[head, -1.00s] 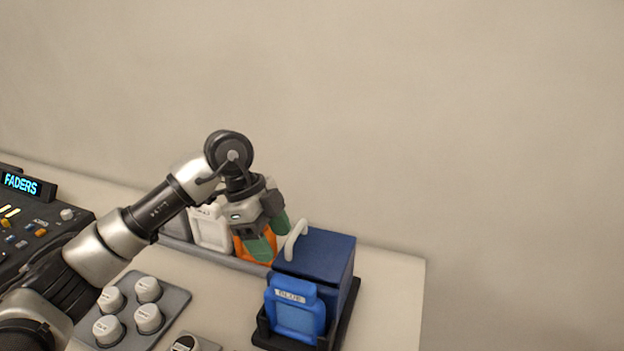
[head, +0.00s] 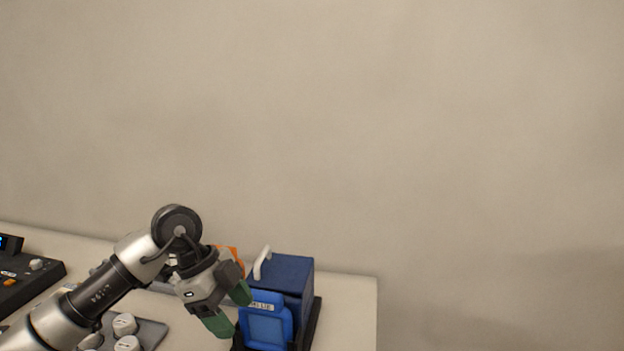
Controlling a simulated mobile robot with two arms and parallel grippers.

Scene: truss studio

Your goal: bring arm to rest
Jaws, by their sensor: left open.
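My left arm comes in from the lower left of the head view. Its gripper (head: 230,312), with green fingertips, is open and holds nothing. It hangs pointing down, just left of a blue labelled holder (head: 265,323) that stands at the front of a dark blue box (head: 284,271). I cannot tell whether a fingertip touches the holder. My right gripper is not in view.
A white handle (head: 262,262) rises at the box's left edge. An orange item (head: 233,255) is partly hidden behind my gripper. A grey panel with white knobs (head: 125,324) lies lower left, and a dark console (head: 30,280) farther left. The tabletop (head: 348,310) right of the box is clear.

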